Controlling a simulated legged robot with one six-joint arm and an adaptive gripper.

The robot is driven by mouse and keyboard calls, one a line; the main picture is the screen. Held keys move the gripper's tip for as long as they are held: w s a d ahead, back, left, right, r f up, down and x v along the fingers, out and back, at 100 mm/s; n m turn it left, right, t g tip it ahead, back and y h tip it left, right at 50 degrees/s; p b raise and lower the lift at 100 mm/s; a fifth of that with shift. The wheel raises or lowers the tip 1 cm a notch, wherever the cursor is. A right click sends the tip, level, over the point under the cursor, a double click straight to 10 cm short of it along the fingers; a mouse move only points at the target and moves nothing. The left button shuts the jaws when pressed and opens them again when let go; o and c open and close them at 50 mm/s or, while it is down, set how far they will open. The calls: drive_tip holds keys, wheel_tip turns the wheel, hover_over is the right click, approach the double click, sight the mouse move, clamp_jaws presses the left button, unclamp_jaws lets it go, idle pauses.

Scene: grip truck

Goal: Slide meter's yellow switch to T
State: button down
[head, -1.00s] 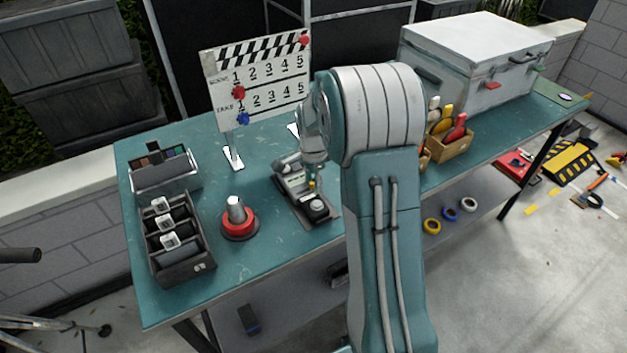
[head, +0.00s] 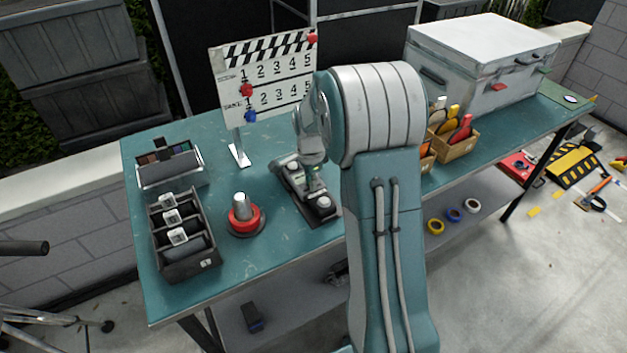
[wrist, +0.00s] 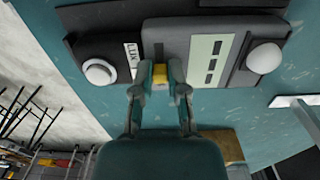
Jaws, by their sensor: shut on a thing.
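The meter (head: 296,182) lies on the teal bench, a dark grey device with a white dome and a round white knob at its two ends. In the wrist view the meter (wrist: 185,52) shows a pale panel with dark marks and a "LUX" label. The yellow switch (wrist: 159,74) sits between these two. My gripper (wrist: 159,80) is shut on it, a finger at each side. In the head view my gripper (head: 313,185) reaches down onto the meter and hides the switch. I cannot read a T mark.
A clapperboard (head: 262,80) stands behind the meter. A red-based post (head: 244,218) and a black divided box (head: 185,262) are to its left. Wooden boxes of tools (head: 458,148) and a white case (head: 475,70) are to the right, beyond my arm.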

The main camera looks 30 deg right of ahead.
drive_tip(key=c, duration=0.6)
unclamp_jaws()
drive_tip(key=shift+c, duration=0.2)
wheel_tip(320, 180, up, 12)
drive_tip(key=shift+f, duration=0.1)
